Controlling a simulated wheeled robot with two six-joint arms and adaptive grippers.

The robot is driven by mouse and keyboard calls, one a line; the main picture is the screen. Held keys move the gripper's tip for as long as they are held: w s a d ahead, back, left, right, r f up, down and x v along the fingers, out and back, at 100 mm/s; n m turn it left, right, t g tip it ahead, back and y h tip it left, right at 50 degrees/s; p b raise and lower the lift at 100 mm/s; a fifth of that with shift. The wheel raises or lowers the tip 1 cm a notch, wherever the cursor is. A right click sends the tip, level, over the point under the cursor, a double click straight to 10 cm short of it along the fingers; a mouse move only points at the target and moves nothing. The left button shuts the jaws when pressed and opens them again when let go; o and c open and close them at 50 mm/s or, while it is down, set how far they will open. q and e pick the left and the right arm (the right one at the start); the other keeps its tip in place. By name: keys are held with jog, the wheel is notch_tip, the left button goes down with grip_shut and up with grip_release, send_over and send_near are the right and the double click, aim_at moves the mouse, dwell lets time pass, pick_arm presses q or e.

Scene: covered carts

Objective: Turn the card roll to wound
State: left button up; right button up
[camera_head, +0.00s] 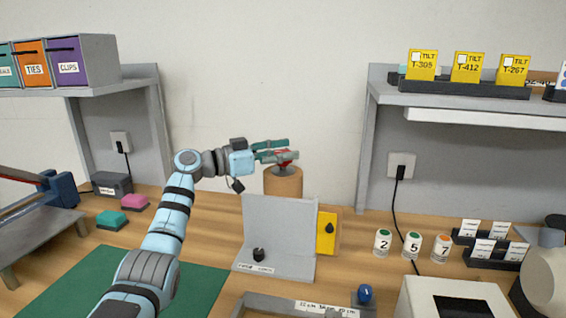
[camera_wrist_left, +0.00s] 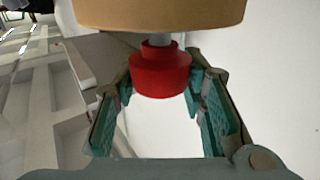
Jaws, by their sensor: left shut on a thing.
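The card roll (camera_head: 283,183) is a brown upright cylinder at the back of the wooden table, near the wall. A red knob (camera_head: 288,156) sits on its top. My left gripper (camera_head: 279,152) reaches in from the left above the roll, with its green fingers on the knob. In the left wrist view, the red knob (camera_wrist_left: 160,76) is between the two fingers, which are shut on it. The tan roll (camera_wrist_left: 165,14) fills the top of that view. I see no mark showing how far the roll is turned. My right gripper is out of view.
A grey upright panel (camera_head: 278,226) with a black knob (camera_head: 258,254) stands in front of the roll, with a yellow plate (camera_head: 327,232) beside it. Numbered cups (camera_head: 412,244) stand to the right. A green mat (camera_head: 70,282) lies under my left arm.

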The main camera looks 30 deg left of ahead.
pick_arm(q)
jog(key=shift+f+m+g+h, duration=0.1)
jog(key=shift+m+g+h, duration=0.3)
jog(key=shift+h, duration=0.1)
jog(key=o, duration=1.2)
jog(key=v, duration=1.2)
